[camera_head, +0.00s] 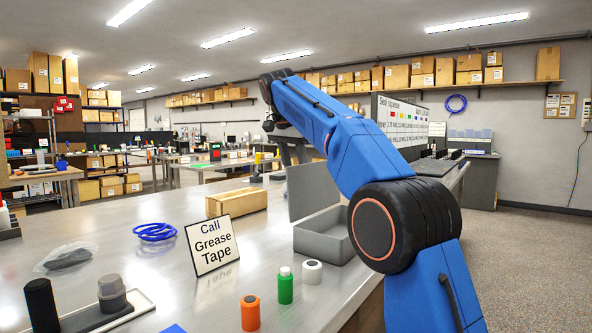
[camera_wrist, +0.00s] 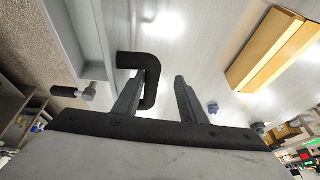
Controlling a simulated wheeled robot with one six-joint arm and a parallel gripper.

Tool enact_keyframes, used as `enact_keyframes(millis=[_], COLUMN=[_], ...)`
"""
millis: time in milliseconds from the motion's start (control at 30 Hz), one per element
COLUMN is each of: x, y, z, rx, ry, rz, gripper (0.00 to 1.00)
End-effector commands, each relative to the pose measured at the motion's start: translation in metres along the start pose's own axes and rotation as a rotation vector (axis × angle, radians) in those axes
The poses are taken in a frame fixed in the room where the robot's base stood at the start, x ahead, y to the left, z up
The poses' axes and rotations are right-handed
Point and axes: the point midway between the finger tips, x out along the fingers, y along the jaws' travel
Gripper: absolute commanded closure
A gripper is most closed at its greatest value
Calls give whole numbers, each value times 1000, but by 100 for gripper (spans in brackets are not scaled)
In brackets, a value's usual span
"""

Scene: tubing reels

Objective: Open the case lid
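The grey case (camera_head: 322,244) sits on the metal bench beside my arm, and its open, empty-looking inside shows. Its flat grey lid (camera_head: 313,190) stands raised, about upright, at the case's far side. In the wrist view, a black bent handle (camera_wrist: 139,60) sticks out beside a grey panel edge (camera_wrist: 93,40). My gripper (camera_wrist: 162,78) has its two fingers spread apart. The handle's bent end lies between them, close to the left finger; I cannot tell whether they touch. In the head view, the fingers are hidden behind the lid.
A cardboard box (camera_head: 237,201), a blue tubing coil (camera_head: 155,232) and a "Call Grease Tape" sign (camera_head: 212,245) stand left of the case. A white roll (camera_head: 312,272), green bottle (camera_head: 286,286) and orange bottle (camera_head: 250,312) stand in front. Bare bench lies between.

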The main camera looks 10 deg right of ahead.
Motion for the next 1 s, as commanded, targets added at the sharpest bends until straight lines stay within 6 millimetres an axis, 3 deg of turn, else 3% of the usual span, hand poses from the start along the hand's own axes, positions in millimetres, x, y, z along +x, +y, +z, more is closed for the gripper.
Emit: enact_keyframes(millis=[533,1000], x=[-6,-57], y=[1,0], z=[-1,-1], rx=[1,1], ry=[1,1], rz=[0,-2], gripper=[64,64])
